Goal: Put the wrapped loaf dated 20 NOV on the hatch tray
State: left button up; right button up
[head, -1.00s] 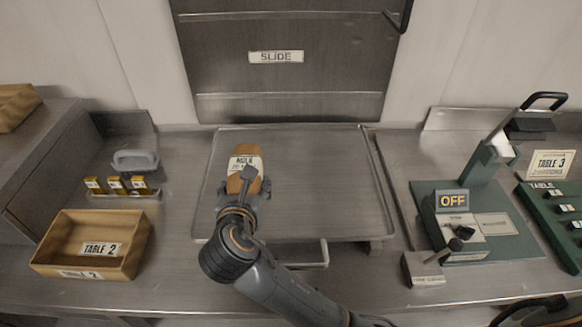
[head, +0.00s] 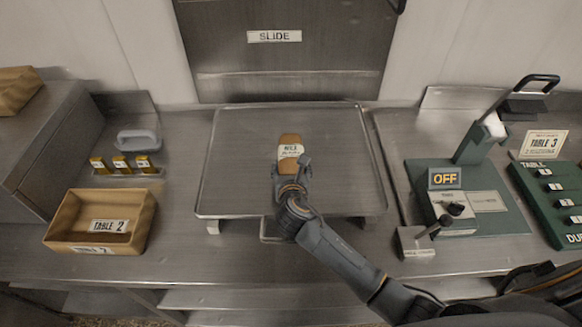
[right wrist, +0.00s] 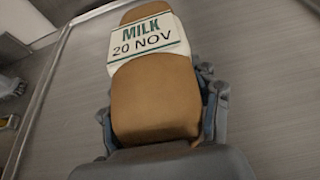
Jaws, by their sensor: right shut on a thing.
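The loaf (head: 290,152) is brown with a pale band; in the right wrist view the label on the loaf (right wrist: 150,95) reads MILK 20 NOV. My right gripper (head: 303,170) is shut on its near end, and the fingers (right wrist: 165,120) show on both sides of it. The loaf is over the middle of the hatch tray (head: 235,180), a raised metal tray in front of the SLIDE hatch. I cannot tell whether the loaf touches the tray. My left gripper is not in view.
The SLIDE hatch (head: 290,75) is closed behind the tray. A green device marked OFF (head: 455,200) and a green TABLE rack (head: 550,190) are on the right. Tray space around the loaf is clear.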

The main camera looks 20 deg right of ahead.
jog(key=shift+f, duration=0.4)
jog(key=shift+f, duration=0.1)
jog(key=o, duration=1.3)
jog(key=b+v, duration=0.1)
jog(key=v, duration=1.1)
